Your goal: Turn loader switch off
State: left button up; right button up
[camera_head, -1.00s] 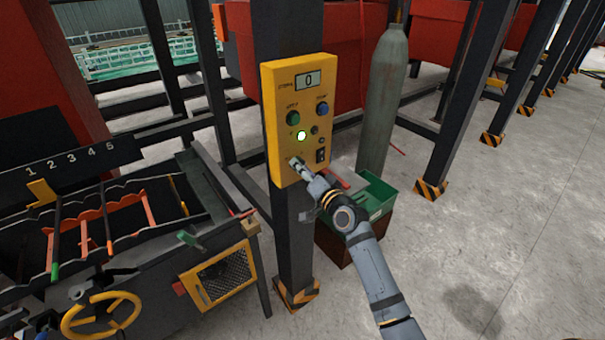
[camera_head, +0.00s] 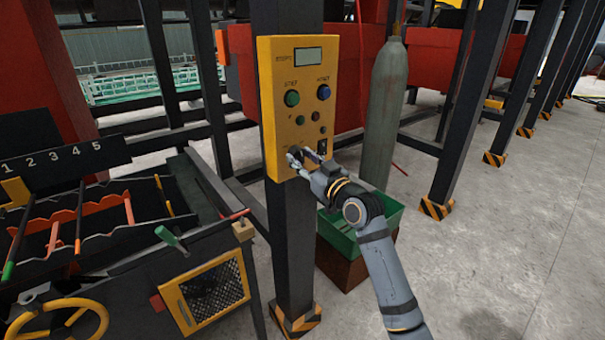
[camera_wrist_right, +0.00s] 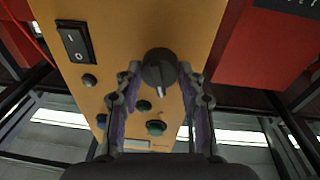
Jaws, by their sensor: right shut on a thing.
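The yellow control panel (camera_head: 268,110) is fixed to a dark post. Its black rotary knob (camera_head: 293,151) is low on the left of its face, partly hidden by my right gripper (camera_head: 300,158). In the wrist view, the knob (camera_wrist_right: 159,69) with its pale pointer mark sits between the two fingers of my right gripper (camera_wrist_right: 164,85), which is shut on it. A black rocker switch (camera_wrist_right: 75,41) marked I and O is beside the knob. The panel's display (camera_head: 309,57) is blank and the small lamp (camera_head: 300,120) is dark. My left gripper is not in view.
Green (camera_head: 292,98) and blue (camera_head: 323,92) buttons are higher on the panel. A green bin (camera_head: 341,237) and a grey gas cylinder (camera_head: 386,110) stand behind my right arm. A machine with a yellow handwheel (camera_head: 55,318) is at left. The floor at right is clear.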

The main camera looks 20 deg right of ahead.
jog(key=n+b, duration=0.3)
jog(key=shift+f+n+y, duration=0.25)
jog(key=shift+n+y, duration=0.05)
jog(key=shift+n, duration=0.1)
jog(key=shift+r+n+b, duration=0.15)
jog(key=shift+n+b, duration=1.1)
jog(key=shift+n, duration=0.15)
jog(key=o, duration=1.2)
jog(key=shift+c, duration=0.2)
